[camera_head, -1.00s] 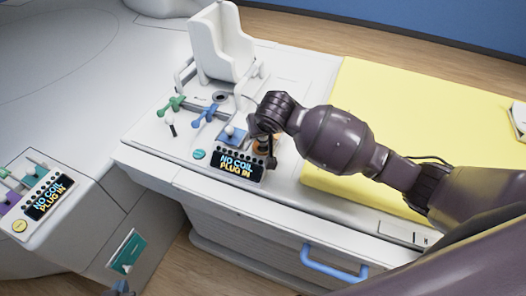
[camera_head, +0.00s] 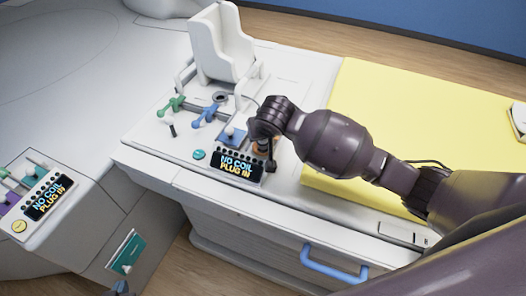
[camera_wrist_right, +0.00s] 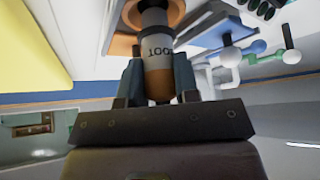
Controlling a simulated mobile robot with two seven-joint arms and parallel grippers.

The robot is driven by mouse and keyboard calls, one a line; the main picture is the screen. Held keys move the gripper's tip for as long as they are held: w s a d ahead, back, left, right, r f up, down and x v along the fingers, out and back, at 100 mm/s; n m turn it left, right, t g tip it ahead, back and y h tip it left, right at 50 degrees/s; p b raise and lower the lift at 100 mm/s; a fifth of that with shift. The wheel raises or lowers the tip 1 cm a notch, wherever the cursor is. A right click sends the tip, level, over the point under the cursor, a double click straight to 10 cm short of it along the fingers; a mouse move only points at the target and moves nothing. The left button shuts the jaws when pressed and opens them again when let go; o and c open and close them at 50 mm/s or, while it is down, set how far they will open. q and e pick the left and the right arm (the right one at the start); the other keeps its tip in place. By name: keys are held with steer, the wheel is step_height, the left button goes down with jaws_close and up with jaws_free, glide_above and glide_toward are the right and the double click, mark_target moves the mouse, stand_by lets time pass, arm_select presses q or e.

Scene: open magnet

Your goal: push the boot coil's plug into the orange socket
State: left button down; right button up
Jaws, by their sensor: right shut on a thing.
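The white boot coil (camera_head: 222,50) stands at the back of the white table end in the head view. In the head view the right gripper (camera_head: 264,152) mostly hides plug and socket, beside the display (camera_head: 237,166) reading "NO COIL PLUG IN". Only a scrap of my left gripper (camera_head: 121,288) shows at the bottom edge.
Green (camera_head: 171,106) and blue (camera_head: 205,113) connectors, a white-knobbed pin (camera_head: 170,128) and a teal button (camera_head: 199,155) lie left of the display. A yellow pad (camera_head: 390,95) covers the table on the right. A second panel (camera_head: 47,199) stands at far left.

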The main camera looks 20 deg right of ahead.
arm_select(q)
steer(key=shift+f, duration=0.15)
arm_select(e)
steer(key=shift+f, duration=1.15)
stand_by(0.4)
steer(key=o, duration=1)
steer(key=shift+s+r, duration=0.15)
steer(key=shift+r, duration=0.05)
steer(key=v, duration=0.3)
steer(key=shift+r, duration=0.1)
arm_select(q)
steer(key=shift+w+d+r, duration=0.1)
steer(key=shift+w+r, duration=0.25)
steer(key=shift+r, duration=0.35)
arm_select(e)
steer(key=v, duration=0.7)
steer(key=shift+s, duration=0.1)
